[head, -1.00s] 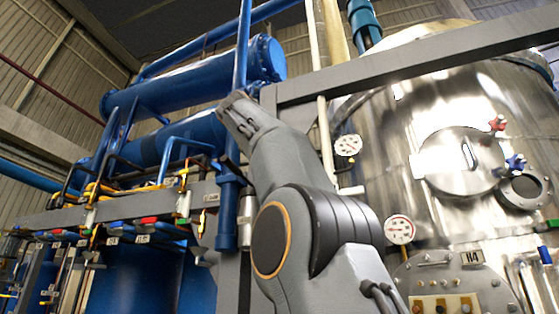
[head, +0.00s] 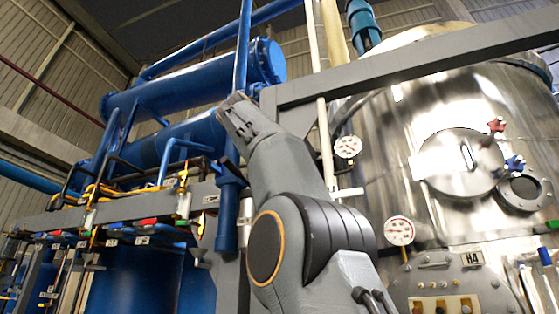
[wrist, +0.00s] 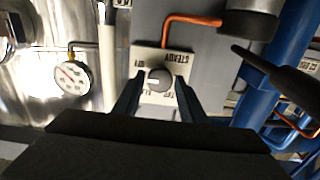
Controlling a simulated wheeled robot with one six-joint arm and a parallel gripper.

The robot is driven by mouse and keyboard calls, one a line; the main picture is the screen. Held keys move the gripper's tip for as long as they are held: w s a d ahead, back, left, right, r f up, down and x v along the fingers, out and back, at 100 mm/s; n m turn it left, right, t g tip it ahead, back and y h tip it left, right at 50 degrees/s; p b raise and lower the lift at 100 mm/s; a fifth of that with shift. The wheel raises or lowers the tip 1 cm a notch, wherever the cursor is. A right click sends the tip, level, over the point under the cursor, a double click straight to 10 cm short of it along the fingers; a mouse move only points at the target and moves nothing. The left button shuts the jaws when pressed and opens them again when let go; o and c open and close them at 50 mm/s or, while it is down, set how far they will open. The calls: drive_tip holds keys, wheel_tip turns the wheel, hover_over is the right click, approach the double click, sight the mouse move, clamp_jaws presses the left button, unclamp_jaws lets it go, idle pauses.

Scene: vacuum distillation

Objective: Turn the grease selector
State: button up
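The plate's printed words appear upside down there, one reading STEADY. My gripper (wrist: 159,88) reaches up from the bottom of the wrist view. Its two dark fingers stand one on each side of the knob, with a narrow gap visible on both sides. It is open and holds nothing. Whether the fingers are level with the knob in depth is hard to tell. In the head view my arm hides the knob.
A pressure gauge (wrist: 72,77) and a white pipe (wrist: 107,70) are left of the plate. An orange pipe (wrist: 190,20) runs above it, with a dark cylinder (wrist: 248,20) and blue pipe (wrist: 257,100) to the right. A steel vessel (head: 430,120) fills the head view's right.

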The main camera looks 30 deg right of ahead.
drive_tip(key=shift+o, duration=1)
drive_tip(key=b+v, duration=0.2)
drive_tip(key=v, duration=0.5)
drive_tip(key=shift+s+a, duration=0.25)
drive_tip(key=shift+a, duration=0.1)
